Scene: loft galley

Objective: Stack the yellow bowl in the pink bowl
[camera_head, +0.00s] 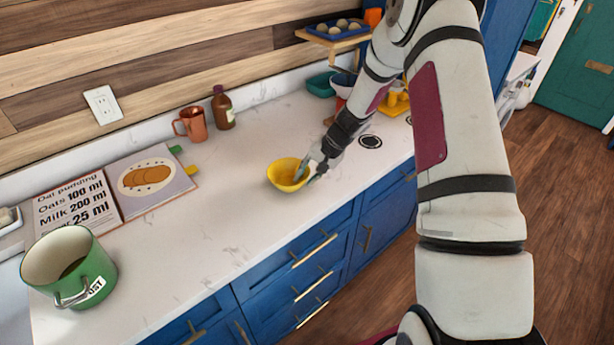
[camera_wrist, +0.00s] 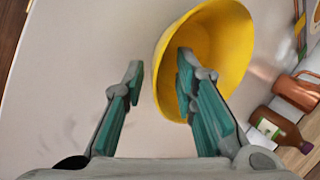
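The yellow bowl (camera_head: 280,178) stands upright on the white counter near its front edge, and it also shows in the wrist view (camera_wrist: 232,45). My gripper (camera_head: 305,172) is at the bowl's right side. In the wrist view my gripper (camera_wrist: 158,85) is open, with one finger inside the bowl and the other outside, so the near wall lies between them. The outer finger is apart from the wall. I cannot make out a pink bowl for certain; my arm covers part of the back of the counter.
A teal bowl (camera_head: 320,84) and a dark-rimmed bowl (camera_head: 343,83) are at the back, near my arm. A copper mug (camera_head: 191,124), a brown bottle (camera_head: 222,108), an open cookbook (camera_head: 150,182) and a green pot (camera_head: 90,270) are on the counter.

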